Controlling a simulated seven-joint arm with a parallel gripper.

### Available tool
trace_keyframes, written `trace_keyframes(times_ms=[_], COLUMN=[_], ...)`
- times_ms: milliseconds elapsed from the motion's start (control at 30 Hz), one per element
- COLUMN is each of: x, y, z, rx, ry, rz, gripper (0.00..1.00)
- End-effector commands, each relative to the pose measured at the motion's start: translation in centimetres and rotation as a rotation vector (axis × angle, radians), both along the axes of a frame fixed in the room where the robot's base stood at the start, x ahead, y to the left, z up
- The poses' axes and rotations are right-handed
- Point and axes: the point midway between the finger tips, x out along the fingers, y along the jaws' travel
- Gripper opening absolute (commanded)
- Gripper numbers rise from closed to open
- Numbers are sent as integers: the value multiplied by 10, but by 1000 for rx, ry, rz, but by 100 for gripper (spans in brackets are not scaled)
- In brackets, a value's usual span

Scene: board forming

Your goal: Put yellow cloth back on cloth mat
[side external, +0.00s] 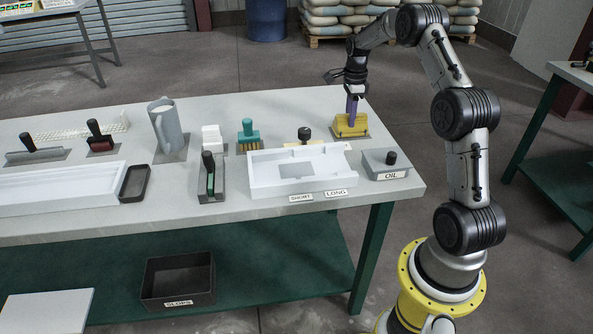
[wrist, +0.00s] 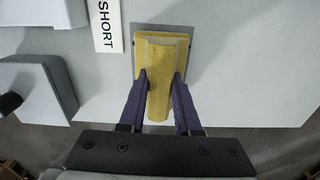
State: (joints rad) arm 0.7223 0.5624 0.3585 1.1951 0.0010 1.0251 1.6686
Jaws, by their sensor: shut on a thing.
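The yellow cloth (side external: 351,126) is a folded pad with a raised middle ridge, at the back right of the bench. It sits over the grey cloth mat (side external: 362,134), whose edge shows around it. In the wrist view the cloth (wrist: 165,75) lies over the mat (wrist: 188,34), and I cannot tell whether it touches it fully. My gripper (side external: 352,108) points down from above. Its purple fingers (wrist: 160,88) are shut on the cloth's ridge, one on each side.
The grey oil box (side external: 386,166) with a black knob stands in front of the mat. A white tray (side external: 258,180) with labels lies to the left, and a teal-handled brush (side external: 248,132) stands beyond it. The bench's right edge is close to the mat.

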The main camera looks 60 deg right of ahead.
Motion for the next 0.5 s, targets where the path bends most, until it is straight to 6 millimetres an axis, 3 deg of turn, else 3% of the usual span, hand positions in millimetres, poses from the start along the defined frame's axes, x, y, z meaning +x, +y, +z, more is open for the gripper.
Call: trace_keyframes(times_ms=[267, 300, 500], x=[0, 0, 0], y=[0, 0, 0], z=[-5, -6, -5], rx=[1, 1, 1], ry=[1, 1, 1], rz=[0, 0, 0], gripper=[0, 34, 67])
